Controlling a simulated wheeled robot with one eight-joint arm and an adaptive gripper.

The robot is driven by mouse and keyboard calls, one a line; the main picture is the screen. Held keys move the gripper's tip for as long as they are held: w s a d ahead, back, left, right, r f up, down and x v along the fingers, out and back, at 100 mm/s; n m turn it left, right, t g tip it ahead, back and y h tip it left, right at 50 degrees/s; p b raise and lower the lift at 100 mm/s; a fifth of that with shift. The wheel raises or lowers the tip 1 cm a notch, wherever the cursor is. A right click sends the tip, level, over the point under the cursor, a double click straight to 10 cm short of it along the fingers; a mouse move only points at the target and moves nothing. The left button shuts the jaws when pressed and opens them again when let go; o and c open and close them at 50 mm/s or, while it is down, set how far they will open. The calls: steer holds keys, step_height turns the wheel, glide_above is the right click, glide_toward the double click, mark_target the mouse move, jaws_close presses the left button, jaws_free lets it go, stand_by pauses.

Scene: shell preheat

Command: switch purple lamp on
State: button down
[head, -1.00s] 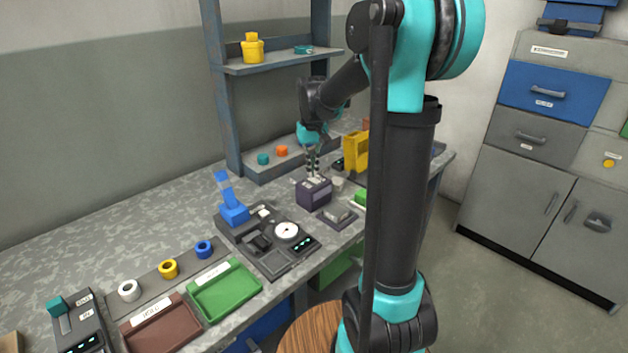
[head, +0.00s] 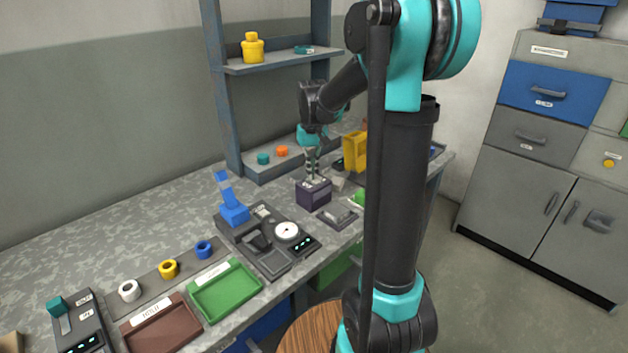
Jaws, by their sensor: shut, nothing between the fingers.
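My gripper (head: 313,176) is shut and points straight down at the top of the box. Its fingertips are at or just above the top face; I cannot tell if they touch it. Any switch on top is too small to make out, and no glow shows on the box.
A gauge device (head: 286,231) and a blue lever block (head: 233,212) stand to the left. A flat grey plate (head: 337,217) lies in front of the box. A yellow frame (head: 355,152) stands behind right. A shelf (head: 280,63) rises behind.

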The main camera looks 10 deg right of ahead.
mark_target(312, 181)
steer(key=shift+f, duration=0.55)
stand_by(0.4)
steer(key=shift+r, duration=3.5)
steer(key=shift+s, duration=0.1)
